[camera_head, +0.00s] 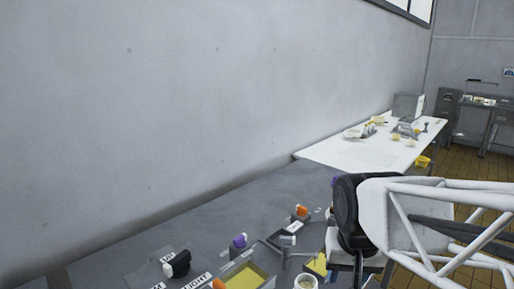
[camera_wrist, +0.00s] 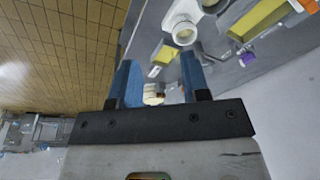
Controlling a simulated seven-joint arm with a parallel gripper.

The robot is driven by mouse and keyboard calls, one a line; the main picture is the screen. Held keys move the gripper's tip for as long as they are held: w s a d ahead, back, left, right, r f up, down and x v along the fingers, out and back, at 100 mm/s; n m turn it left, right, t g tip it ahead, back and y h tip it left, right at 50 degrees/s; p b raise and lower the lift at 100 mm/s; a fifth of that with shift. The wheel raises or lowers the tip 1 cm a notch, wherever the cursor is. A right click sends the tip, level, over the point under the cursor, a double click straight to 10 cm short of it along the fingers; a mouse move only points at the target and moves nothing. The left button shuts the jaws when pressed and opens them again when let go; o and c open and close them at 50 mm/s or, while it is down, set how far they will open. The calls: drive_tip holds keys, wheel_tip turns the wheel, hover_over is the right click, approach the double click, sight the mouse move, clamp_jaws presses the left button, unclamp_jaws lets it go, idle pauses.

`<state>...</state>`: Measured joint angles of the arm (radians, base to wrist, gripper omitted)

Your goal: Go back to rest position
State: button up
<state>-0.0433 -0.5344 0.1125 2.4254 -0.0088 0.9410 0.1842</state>
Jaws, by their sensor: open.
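My gripper (camera_wrist: 160,78) shows in the wrist view with its two blue fingers spread apart. It is open, and nothing is held between the fingers. Past the fingertips lie the grey bench (camera_wrist: 228,75) and a white round cup-like part (camera_wrist: 183,30). In the head view my arm reaches in from the right over the bench edge; the fingers cannot be made out there.
The grey bench (camera_head: 200,220) holds a tray with a yellow bottom (camera_head: 247,276), a black knob (camera_head: 177,264), a purple knob (camera_head: 239,241), an orange knob (camera_head: 302,210) and a white cup (camera_head: 306,282). A white table (camera_head: 345,155) stands behind. A wall (camera_head: 180,90) runs along the left.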

drive_tip(key=s+d+f+n, duration=0.1)
drive_tip(key=s, duration=0.5)
drive_tip(key=shift+d+f, duration=0.15)
drive_tip(key=shift+d, duration=0.25)
